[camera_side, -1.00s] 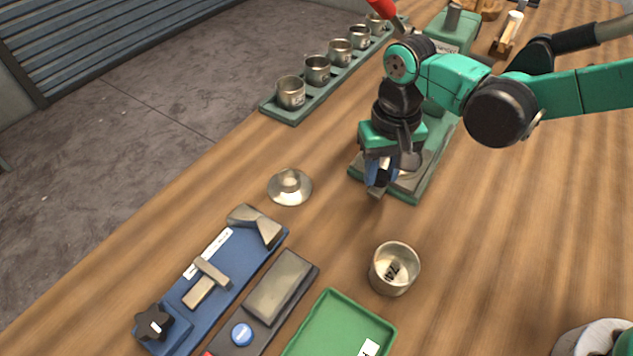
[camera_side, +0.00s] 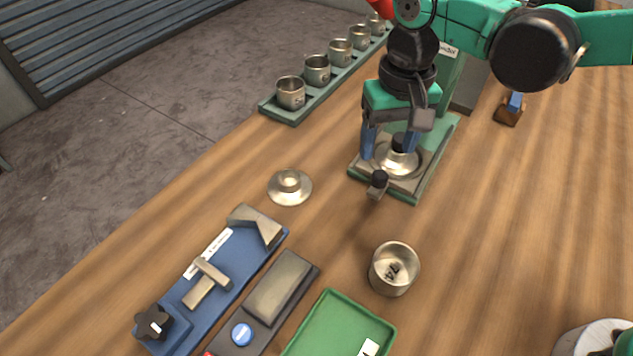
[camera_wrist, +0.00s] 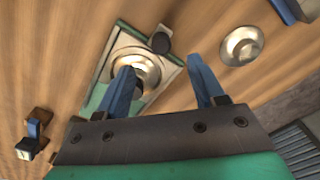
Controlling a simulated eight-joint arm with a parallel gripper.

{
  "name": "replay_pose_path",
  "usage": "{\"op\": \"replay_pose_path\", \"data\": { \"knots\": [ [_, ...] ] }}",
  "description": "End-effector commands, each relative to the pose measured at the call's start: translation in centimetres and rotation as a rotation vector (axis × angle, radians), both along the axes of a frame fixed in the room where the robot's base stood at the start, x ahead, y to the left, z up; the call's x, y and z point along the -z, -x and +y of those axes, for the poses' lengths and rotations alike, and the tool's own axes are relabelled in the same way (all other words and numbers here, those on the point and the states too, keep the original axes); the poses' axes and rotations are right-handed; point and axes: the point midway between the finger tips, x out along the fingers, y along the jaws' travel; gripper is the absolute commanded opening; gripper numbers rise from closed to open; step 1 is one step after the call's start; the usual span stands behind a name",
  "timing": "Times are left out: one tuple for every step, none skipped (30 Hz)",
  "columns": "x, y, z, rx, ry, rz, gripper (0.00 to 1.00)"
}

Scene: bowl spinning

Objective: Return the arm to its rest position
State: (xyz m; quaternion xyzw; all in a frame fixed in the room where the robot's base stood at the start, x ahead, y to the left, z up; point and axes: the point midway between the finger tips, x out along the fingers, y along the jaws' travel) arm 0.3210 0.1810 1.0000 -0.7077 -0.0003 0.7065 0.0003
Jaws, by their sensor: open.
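My gripper (camera_side: 386,142) is at the green machine (camera_side: 429,178), with its two blue fingers spread wide above the base. A shiny metal dish-shaped part (camera_side: 398,160) with a dark knob sits on the machine's base, under and between the fingers. The wrist view shows the same part (camera_wrist: 148,68) beside the left finger, and my gripper (camera_wrist: 162,82) holds nothing there. Whether a finger touches the part is unclear. A black-knobbed lever (camera_side: 378,184) stands at the base's front edge.
A loose metal flanged piece (camera_side: 290,187) and a metal cup (camera_side: 394,269) stand on the wooden table. A blue fixture (camera_side: 215,275), a push-button box (camera_side: 268,305) and a green tray (camera_side: 340,330) lie in front. A rack (camera_side: 283,113) of several cups is behind.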

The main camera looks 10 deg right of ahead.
Motion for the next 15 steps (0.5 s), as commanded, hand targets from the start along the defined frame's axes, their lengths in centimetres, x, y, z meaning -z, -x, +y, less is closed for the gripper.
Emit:
{"op": "replay_pose_path", "data": {
  "knots": [
    [-0.1,0.0,0.0,0.000,0.000,0.000,0.62],
    [-0.1,0.0,0.0,0.000,0.000,0.000,0.62],
    [-0.1,0.0,0.0,0.000,0.000,0.000,0.62],
    [-0.1,0.0,0.0,0.000,0.000,0.000,0.62],
    [-0.1,0.0,0.0,0.000,0.000,0.000,0.62],
    [-0.1,0.0,0.0,0.000,0.000,0.000,0.62],
    [-0.1,0.0,0.0,0.000,0.000,0.000,0.62],
    [-0.1,0.0,0.0,0.000,0.000,-0.001,0.62],
    [-0.2,0.0,-0.2,0.001,-0.002,-0.004,0.62],
    [-0.3,0.0,-0.4,0.002,-0.004,-0.008,0.62],
    [-0.5,0.0,-0.7,0.003,-0.008,-0.015,0.62],
    [-0.9,0.0,-1.3,0.004,-0.015,-0.028,0.62],
    [-1.3,0.0,-1.8,0.005,-0.022,-0.043,0.62],
    [-1.7,0.1,-2.6,0.006,-0.029,-0.060,0.62],
    [-2.3,0.2,-3.6,0.008,-0.040,-0.088,0.62]
  ]
}}
